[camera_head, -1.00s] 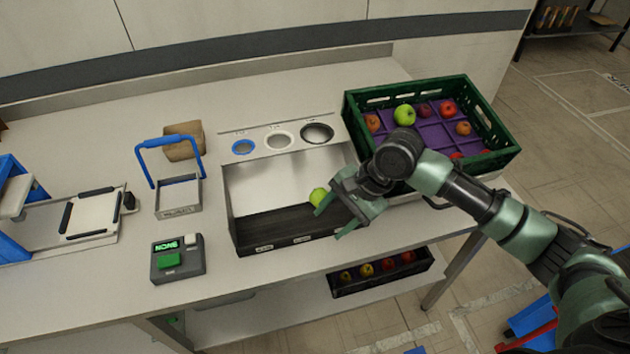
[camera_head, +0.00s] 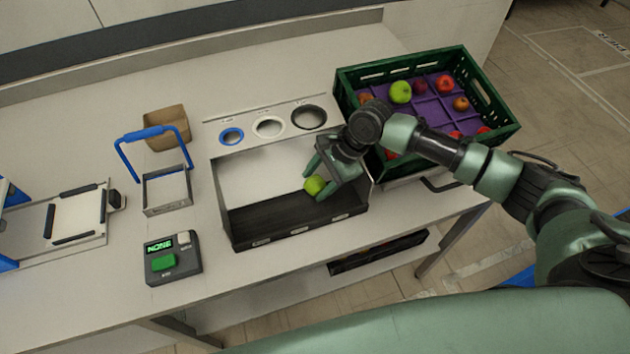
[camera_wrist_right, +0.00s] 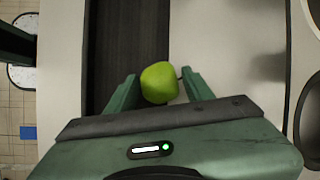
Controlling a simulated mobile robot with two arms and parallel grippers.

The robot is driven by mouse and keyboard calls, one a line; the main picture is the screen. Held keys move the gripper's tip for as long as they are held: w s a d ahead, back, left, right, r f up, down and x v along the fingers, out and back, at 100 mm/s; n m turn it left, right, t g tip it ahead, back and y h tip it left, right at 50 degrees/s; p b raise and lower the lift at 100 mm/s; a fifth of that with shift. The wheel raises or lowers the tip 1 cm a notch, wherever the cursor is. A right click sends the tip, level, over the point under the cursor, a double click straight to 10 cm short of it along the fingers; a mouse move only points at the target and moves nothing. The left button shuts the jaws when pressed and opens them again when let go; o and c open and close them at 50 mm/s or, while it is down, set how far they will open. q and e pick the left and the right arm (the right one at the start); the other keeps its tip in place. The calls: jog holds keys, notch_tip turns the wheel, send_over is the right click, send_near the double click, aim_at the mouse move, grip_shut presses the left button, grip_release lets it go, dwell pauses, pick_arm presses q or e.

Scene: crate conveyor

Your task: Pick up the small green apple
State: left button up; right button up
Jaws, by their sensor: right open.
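The small green apple (camera_head: 314,185) lies in the metal sorting tray (camera_head: 262,180), near the edge of its dark front strip. It also shows in the right wrist view (camera_wrist_right: 160,82), between the tips of my right gripper (camera_wrist_right: 160,88). In the head view my right gripper (camera_head: 322,178) is low in the tray with its fingers open on either side of the apple. I cannot tell whether a finger touches it. My left gripper is not in view.
A green crate (camera_head: 498,134) with a purple insert holds several apples, one of them green, at the right. Three ringed holes (camera_head: 268,126) line the tray's back. A box with a green button (camera_head: 172,262), a blue-handled basket (camera_head: 166,192) and a brown block (camera_head: 166,127) stand left.

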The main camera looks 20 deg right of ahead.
jog(key=shift+c, duration=1.2)
grip_shut()
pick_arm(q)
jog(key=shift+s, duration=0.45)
